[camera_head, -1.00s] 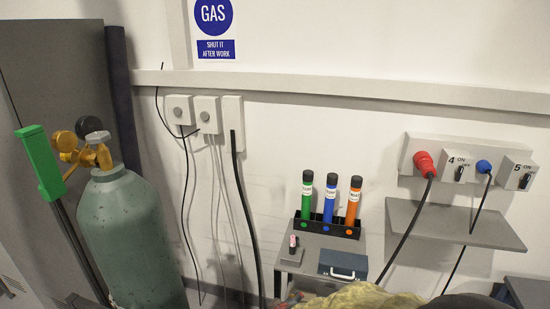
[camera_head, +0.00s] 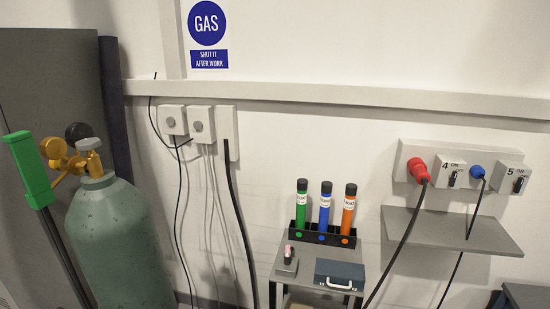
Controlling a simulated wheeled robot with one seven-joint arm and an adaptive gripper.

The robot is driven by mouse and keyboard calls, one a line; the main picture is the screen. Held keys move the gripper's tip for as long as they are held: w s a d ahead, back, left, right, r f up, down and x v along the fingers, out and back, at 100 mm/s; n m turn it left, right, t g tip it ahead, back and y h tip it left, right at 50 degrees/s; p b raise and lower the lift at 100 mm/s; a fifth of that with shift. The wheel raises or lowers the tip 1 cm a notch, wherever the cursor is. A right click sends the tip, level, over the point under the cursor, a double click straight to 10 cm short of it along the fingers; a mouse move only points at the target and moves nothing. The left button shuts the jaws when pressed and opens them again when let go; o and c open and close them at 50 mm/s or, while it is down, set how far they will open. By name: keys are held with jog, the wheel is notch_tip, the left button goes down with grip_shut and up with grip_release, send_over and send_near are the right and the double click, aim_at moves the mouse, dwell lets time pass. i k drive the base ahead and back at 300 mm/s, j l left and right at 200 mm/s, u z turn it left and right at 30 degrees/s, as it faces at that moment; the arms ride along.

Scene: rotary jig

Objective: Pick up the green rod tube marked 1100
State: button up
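The green rod tube (camera_head: 301,211) stands upright in the left slot of a black rack (camera_head: 319,237). It has a black cap and a white label whose text is too small to read. A blue tube (camera_head: 325,212) and an orange tube (camera_head: 347,214) stand to its right in the same rack. The rack sits at the back of a small grey cart (camera_head: 283,262) against the wall. The lower ends of the tubes are hidden by the rack's front, which bears green, blue and orange dots. My gripper is not in view.
A dark blue box (camera_head: 340,273) with a handle and a small pink-topped item (camera_head: 288,259) sit on the cart before the rack. A grey shelf (camera_head: 455,230) with hanging cables is at right. A large gas cylinder (camera_head: 119,240) stands at left.

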aim_at(301, 183)
jog(key=i+l+u, duration=0.2)
jog(key=i, duration=0.25)
jog(key=i+l+u, duration=0.2)
jog(key=i, duration=0.3)
jog(key=i+l+u, duration=0.25)
jog(key=i, duration=0.2)
jog(key=j, duration=0.1)
